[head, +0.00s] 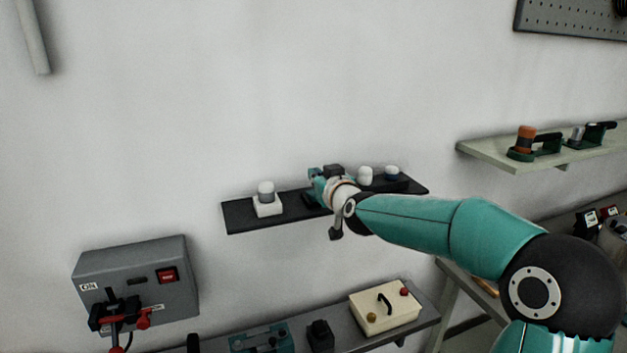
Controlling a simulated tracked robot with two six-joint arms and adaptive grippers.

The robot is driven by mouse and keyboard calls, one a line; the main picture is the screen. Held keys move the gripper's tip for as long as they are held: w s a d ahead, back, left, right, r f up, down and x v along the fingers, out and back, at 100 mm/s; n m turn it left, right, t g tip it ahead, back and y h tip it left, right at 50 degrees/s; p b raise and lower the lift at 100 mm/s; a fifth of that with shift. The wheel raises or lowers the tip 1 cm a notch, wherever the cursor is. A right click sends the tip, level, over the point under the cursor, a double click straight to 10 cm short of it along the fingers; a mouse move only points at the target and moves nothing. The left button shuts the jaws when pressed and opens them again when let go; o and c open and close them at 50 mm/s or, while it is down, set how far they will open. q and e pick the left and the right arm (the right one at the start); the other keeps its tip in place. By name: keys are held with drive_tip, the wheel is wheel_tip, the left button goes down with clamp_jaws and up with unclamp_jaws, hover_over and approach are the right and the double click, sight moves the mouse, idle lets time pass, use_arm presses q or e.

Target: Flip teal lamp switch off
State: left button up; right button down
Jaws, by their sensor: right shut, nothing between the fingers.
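My right gripper (318,184) is at the end of the teal arm from the right, over the middle of a dark wall shelf (240,218). It is shut with nothing held. It is small and seen from behind, and its fingertips are hard to make out. Teal and black parts show there; I cannot tell whether any of the teal is a lamp behind it. No teal lamp or its switch shows clearly. On the shelf, a white and grey lamp-like device (266,200) stands left of the gripper, apart from it. My left gripper is not in view.
Below are a grey ON box (140,270) with a red switch and a cream box (385,310) on a lower shelf. Wall above is clear.

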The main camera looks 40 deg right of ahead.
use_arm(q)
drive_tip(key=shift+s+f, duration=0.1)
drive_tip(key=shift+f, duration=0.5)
use_arm(e)
drive_tip(key=v, duration=0.8)
drive_tip(key=shift+s+a+r, duration=0.15)
drive_tip(key=shift+s+r, duration=0.05)
drive_tip(key=shift+r, duration=0.05)
